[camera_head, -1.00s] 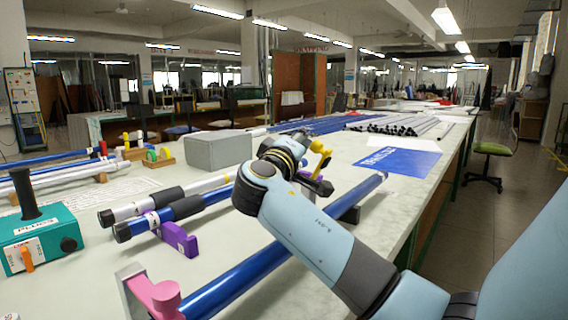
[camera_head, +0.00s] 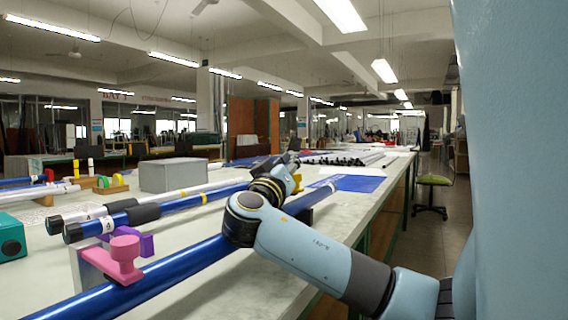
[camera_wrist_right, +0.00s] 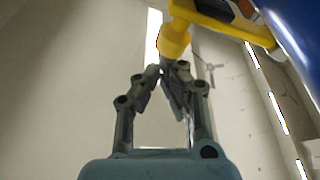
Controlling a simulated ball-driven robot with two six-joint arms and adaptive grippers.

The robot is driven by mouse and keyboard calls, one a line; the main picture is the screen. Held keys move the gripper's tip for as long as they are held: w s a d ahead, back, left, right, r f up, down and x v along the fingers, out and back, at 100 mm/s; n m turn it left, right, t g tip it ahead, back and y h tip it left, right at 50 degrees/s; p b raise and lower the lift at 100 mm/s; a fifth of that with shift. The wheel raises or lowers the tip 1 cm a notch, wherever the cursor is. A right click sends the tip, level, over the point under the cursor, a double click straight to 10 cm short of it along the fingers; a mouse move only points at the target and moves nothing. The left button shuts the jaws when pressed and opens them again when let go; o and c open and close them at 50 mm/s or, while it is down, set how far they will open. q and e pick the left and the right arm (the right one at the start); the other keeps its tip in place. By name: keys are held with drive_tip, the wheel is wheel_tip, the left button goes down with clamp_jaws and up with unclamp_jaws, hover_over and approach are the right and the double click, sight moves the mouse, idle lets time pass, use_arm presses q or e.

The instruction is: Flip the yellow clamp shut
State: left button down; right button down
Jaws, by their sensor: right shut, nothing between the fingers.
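The yellow clamp (camera_head: 297,182) is on the long blue rod (camera_head: 190,266) and is mostly hidden behind my right gripper (camera_head: 290,159) in the head view. In the right wrist view the clamp's yellow arm (camera_wrist_right: 205,14) crosses the top and ends in a rounded knob, with the blue rod (camera_wrist_right: 298,38) at upper right. My right gripper (camera_wrist_right: 164,70) is shut with nothing in it. Its fingertips are just below the knob; I cannot tell if they touch it. My left gripper is not in view.
A pink clamp (camera_head: 118,262) lies across the same rod nearer me. Other blue and white rods lie to the left, by a purple holder (camera_head: 140,244) and a grey box (camera_head: 172,175). A blue sheet (camera_head: 352,183) lies farther back on the bench.

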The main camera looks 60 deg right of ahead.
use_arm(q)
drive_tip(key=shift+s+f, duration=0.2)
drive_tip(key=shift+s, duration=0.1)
use_arm(e)
drive_tip(key=shift+s+f, duration=0.65)
drive_tip(key=shift+f, duration=0.35)
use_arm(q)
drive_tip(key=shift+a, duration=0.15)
use_arm(e)
drive_tip(key=shift+f, duration=0.2)
wheel_tip(320, 180, up, 10)
drive_tip(key=shift+r, duration=0.25)
